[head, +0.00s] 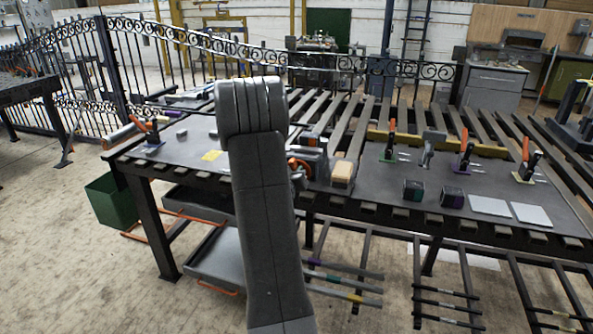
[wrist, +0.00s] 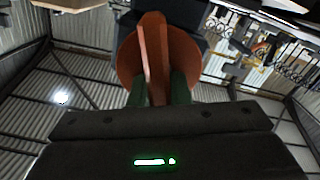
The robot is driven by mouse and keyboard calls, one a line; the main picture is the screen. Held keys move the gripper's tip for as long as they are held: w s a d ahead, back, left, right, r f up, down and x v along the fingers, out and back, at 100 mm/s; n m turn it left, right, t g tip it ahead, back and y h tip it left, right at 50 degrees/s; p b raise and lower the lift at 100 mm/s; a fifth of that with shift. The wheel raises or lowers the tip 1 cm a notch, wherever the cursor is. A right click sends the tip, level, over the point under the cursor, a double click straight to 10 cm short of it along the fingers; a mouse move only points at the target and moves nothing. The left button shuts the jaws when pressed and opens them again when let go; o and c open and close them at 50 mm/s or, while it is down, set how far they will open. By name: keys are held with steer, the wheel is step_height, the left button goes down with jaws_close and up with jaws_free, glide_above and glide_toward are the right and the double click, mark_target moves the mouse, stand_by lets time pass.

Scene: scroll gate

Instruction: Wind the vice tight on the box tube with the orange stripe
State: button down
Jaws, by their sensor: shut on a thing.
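The dark vice (head: 316,158) stands on the workbench just right of my arm, which hides part of it in the head view. Its orange handle (head: 300,166) shows at its left side. In the wrist view, my gripper (wrist: 158,88) has its two green fingers on either side of the raised bar of an orange round handle (wrist: 130,62), shut on it. A dark body lies behind the handle. My gripper is hidden behind my arm in the head view. I cannot make out the box tube with the orange stripe, or whether it lies between the jaws.
The slatted workbench (head: 375,211) holds a tan block (head: 343,174), two dark blocks, pale plates (head: 490,206) and several orange-handled clamps (head: 389,146). Striped bars (head: 345,281) lie on a rack below. A green bin (head: 111,200) stands left. Floor at front left is clear.

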steer(key=shift+b, duration=0.45)
